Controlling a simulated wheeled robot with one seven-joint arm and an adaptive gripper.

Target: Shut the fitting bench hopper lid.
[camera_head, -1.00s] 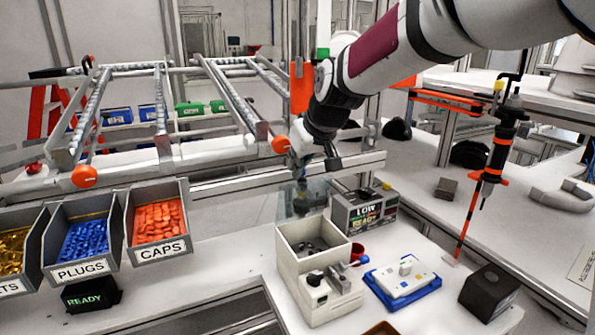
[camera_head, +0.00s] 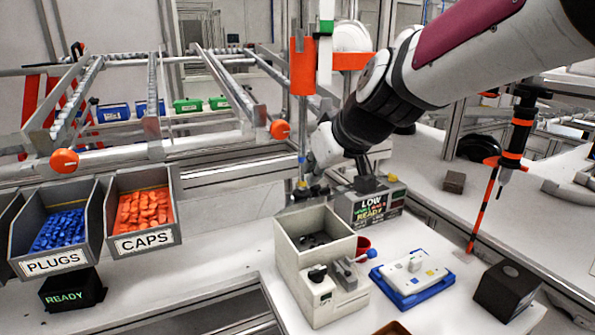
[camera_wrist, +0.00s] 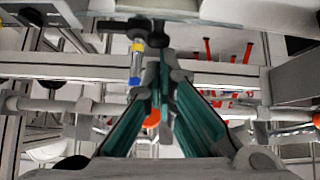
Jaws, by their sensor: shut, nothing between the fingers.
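The fitting bench hopper (camera_head: 290,262) is a beige open-topped box on the white bench in the head view. Dark pieces show inside it, so its top is uncovered. I cannot make out the lid clearly now; the area behind the hopper's back rim is partly covered by my gripper. My gripper (camera_head: 308,191) is just behind and above that rim, with its fingertips small and dark there. In the wrist view its teal fingers (camera_wrist: 166,62) come together at the tips with nothing held. Whether they touch the lid cannot be told.
A display box (camera_head: 370,207) reading LOW and READY stands right behind the hopper. A red cup (camera_head: 363,243), a blue tray with a white block (camera_head: 412,278) and a dark box (camera_head: 505,290) stand to the right. Bins of caps (camera_head: 143,212) and plugs (camera_head: 60,230) are left.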

